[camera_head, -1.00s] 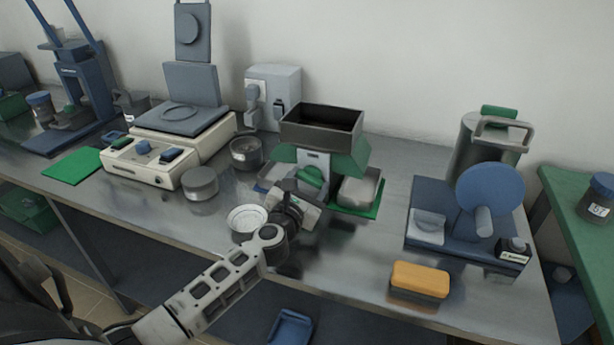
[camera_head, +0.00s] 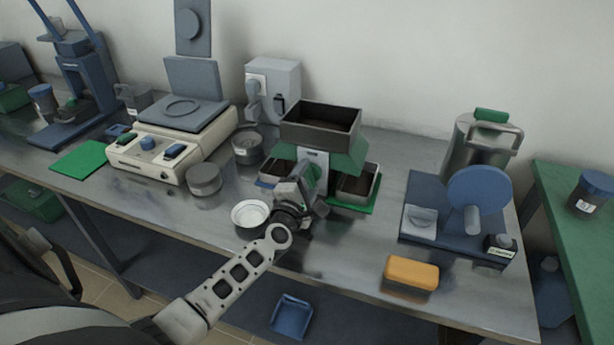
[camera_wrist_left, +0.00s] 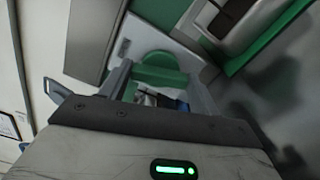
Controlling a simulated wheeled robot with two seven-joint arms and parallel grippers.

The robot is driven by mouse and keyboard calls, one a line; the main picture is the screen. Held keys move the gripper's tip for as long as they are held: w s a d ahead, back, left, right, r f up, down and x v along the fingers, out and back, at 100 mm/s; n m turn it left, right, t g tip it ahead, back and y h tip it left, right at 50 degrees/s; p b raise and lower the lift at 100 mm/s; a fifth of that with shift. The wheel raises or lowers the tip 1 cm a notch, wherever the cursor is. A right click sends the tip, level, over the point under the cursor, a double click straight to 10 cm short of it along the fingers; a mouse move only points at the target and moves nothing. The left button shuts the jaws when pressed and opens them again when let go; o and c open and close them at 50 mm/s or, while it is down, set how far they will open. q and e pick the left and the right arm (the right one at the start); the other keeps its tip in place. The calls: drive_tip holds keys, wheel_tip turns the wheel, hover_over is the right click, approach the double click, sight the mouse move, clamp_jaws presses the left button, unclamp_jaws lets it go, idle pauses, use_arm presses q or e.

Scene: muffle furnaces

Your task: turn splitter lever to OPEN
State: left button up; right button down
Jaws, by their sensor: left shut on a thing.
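The splitter has a dark open hopper (camera_head: 320,122) on a green body (camera_head: 350,153) with a pale front plate. Its green lever (camera_wrist_left: 160,75) shows in the left wrist view between the two fingers of my left gripper (camera_wrist_left: 158,92). In the head view the left gripper (camera_head: 304,184) is at the front of the splitter, shut on the lever and hiding most of it. A pan (camera_head: 358,188) with a dark inside stands on the splitter's right side, and another is partly hidden on the left. Which way the lever points is hard to tell. My right gripper is not in view.
A white dish (camera_head: 250,214) and a grey round tin (camera_head: 205,180) stand left of the gripper. A balance-like device (camera_head: 165,150) is further left. A yellow block (camera_head: 411,272) and a blue-wheeled device (camera_head: 478,198) are to the right. Bare bench lies between.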

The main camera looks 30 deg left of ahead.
use_arm(q)
drive_tip(key=shift+m+p, duration=0.45)
drive_tip(key=shift+m, duration=1.15)
drive_tip(key=shift+f+m, duration=0.1)
drive_tip(key=shift+m, duration=0.2)
drive_tip(key=o, duration=1)
drive_tip(key=shift+s, duration=0.1)
drive_tip(key=b+v, duration=0.1)
drive_tip(key=v, duration=1.5)
